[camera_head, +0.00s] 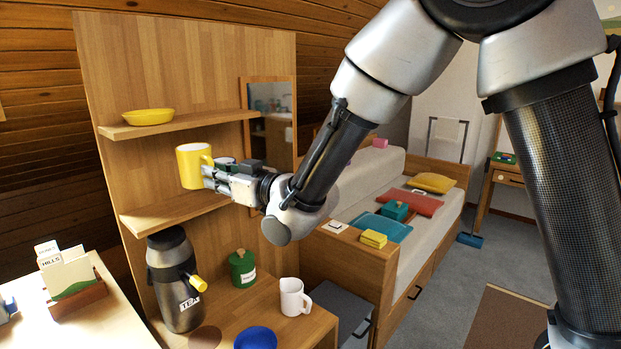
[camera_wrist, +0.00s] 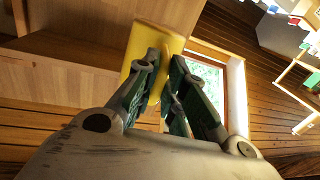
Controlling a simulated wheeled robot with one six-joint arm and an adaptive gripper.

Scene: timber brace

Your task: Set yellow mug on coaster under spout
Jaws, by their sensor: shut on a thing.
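The yellow mug (camera_head: 190,167) is upright in my gripper (camera_head: 212,177), level with the space between the two wall shelves. My gripper is shut on the mug at its handle side. In the wrist view the yellow mug (camera_wrist: 148,42) shows beyond the fingers (camera_wrist: 166,70). The steel TEA urn (camera_head: 174,285) stands on the counter below, with a yellow spout (camera_head: 198,283) pointing right. A brown round coaster (camera_head: 205,338) lies on the counter below the spout, partly cut off by the picture's lower edge.
A white mug (camera_head: 293,297), a green canister (camera_head: 243,269) and a blue bowl (camera_head: 255,338) stand on the counter near the coaster. A yellow bowl (camera_head: 148,117) is on the upper shelf (camera_head: 190,124). The lower shelf (camera_head: 160,216) juts out below my gripper.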

